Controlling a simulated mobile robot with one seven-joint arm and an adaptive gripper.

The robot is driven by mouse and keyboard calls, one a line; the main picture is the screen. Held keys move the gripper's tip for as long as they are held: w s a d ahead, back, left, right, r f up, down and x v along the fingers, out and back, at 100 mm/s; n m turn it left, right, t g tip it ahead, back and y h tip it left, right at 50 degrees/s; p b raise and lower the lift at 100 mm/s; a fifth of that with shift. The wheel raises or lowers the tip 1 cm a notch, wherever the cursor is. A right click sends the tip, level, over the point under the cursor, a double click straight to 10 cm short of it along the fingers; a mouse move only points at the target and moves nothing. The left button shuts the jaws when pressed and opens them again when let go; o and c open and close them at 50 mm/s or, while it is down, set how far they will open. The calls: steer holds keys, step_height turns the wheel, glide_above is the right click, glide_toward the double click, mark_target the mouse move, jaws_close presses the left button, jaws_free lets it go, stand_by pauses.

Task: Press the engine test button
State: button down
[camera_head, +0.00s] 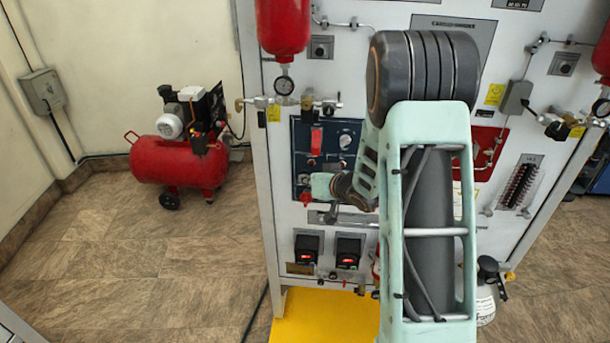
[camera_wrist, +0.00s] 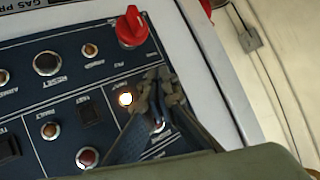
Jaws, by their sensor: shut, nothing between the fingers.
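A dark blue control panel (camera_wrist: 25,105) fills much of the wrist view, its labels upside down there; it also shows in the head view (camera_head: 300,140), partly behind my arm. It carries round buttons, small lamps and dark square parts. One label near a dark square part (camera_wrist: 90,112) appears to read TEST; I cannot tell which control is the engine test button. My gripper (camera_wrist: 160,90) is shut and empty, its fingertips over the panel beside a lit lamp (camera_wrist: 125,98). The fingers partly cover a round control (camera_wrist: 156,123); contact cannot be told.
A red knob (camera_wrist: 132,27) stands out from the panel close to my fingertips. Gauges and red cylinders (camera_head: 284,25) are mounted on the rack above the panel. A red compressor (camera_head: 180,160) stands on the floor at left, with open floor in front of it.

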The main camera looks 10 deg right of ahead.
stand_by(0.4)
steer(key=shift+s+a, duration=0.25)
steer(key=shift+s, duration=0.45)
steer(key=shift+s+a+b, duration=0.25)
steer(key=shift+s, duration=0.55)
steer(key=shift+s+a+b, duration=0.25)
steer(key=shift+s+b, duration=0.05)
steer(key=shift+s, duration=0.5)
steer(key=shift+s+a+b, duration=0.25)
steer(key=shift+s, duration=0.55)
